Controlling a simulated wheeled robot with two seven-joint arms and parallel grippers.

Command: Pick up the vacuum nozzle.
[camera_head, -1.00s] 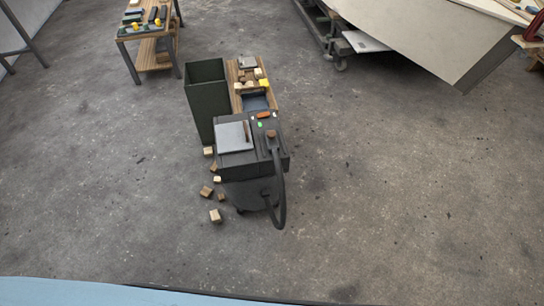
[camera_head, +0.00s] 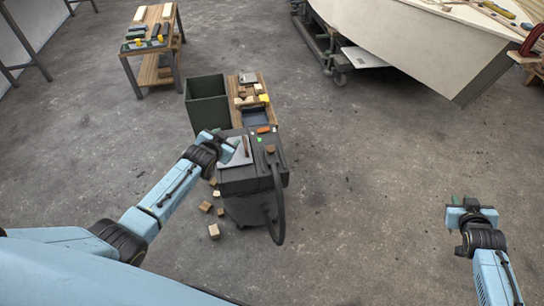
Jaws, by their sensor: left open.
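The dark vacuum (camera_head: 238,182) stands on the floor near the middle, with a black hose (camera_head: 279,205) looping down its right side. The hose's upper end, with a small brown piece (camera_head: 270,149), rests on the vacuum's top; I take this to be the nozzle, but it is too small to be sure. My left gripper (camera_head: 225,145) is open and empty, over the left part of the vacuum's top, left of the hose end and apart from it. My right gripper (camera_head: 471,203) is over bare floor far to the right; its jaw gap is unclear.
A dark green bin (camera_head: 207,102) and a low wooden bench (camera_head: 262,79) with blocks stand behind the vacuum. Several wood offcuts (camera_head: 214,231) lie on the floor to its left. A tool table (camera_head: 156,47) is at upper left, the hull (camera_head: 410,45) at upper right. The right floor is clear.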

